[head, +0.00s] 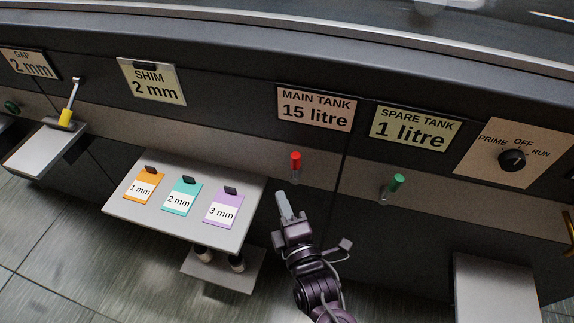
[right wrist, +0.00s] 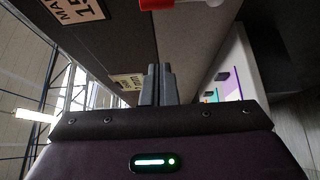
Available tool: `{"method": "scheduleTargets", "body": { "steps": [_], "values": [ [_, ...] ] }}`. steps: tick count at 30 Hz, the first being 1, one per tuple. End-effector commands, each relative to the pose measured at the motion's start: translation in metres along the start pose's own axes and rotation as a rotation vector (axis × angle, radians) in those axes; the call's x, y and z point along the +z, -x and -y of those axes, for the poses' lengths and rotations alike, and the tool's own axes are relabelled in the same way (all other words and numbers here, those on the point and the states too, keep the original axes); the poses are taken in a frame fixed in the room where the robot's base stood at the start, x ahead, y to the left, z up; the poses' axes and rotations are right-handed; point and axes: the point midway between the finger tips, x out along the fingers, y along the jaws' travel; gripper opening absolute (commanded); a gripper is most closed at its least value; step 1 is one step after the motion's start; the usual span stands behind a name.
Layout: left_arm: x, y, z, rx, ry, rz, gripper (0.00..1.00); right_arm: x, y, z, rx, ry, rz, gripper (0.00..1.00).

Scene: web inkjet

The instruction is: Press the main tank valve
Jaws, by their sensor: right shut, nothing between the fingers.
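The main tank valve is a small red-capped plunger (head: 295,161) on the machine front, below the "MAIN TANK 15 litre" label (head: 316,107). In the right wrist view the red cap (right wrist: 160,4) shows at the top edge, partly cut off. My right gripper (head: 284,205) is shut and empty. In the head view it appears just below the red valve, with a visible gap between them. Its closed fingers also show in the right wrist view (right wrist: 157,85). My left gripper is not in view.
A green-capped valve (head: 397,184) sits to the right, under the "SPARE TANK 1 litre" label (head: 415,134). A dial (head: 512,160) is further right. A shelf (head: 130,209) with orange, teal and purple shim cards stands left of my right gripper.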

Motion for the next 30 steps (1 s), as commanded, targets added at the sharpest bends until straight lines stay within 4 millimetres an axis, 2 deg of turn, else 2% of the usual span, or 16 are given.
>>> {"method": "scheduleTargets", "body": {
  "steps": [5, 8, 20, 24, 30],
  "values": [
    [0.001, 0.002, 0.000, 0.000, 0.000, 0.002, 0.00, 0.001, -0.007, 0.000, 0.000, 0.001, 0.001, 0.00],
    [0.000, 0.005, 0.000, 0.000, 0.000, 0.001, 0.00, 0.001, -0.020, -0.002, 0.002, 0.000, 0.002, 0.00],
    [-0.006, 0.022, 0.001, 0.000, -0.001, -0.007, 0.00, 0.000, -0.103, -0.003, 0.001, -0.002, 0.001, 0.00],
    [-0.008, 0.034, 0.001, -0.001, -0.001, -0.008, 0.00, 0.022, -0.093, -0.002, -0.004, 0.001, 0.001, 0.00],
    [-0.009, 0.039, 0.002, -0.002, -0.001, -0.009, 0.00, 0.036, -0.088, 0.000, -0.001, 0.000, 0.000, 0.00]
  ]
}}
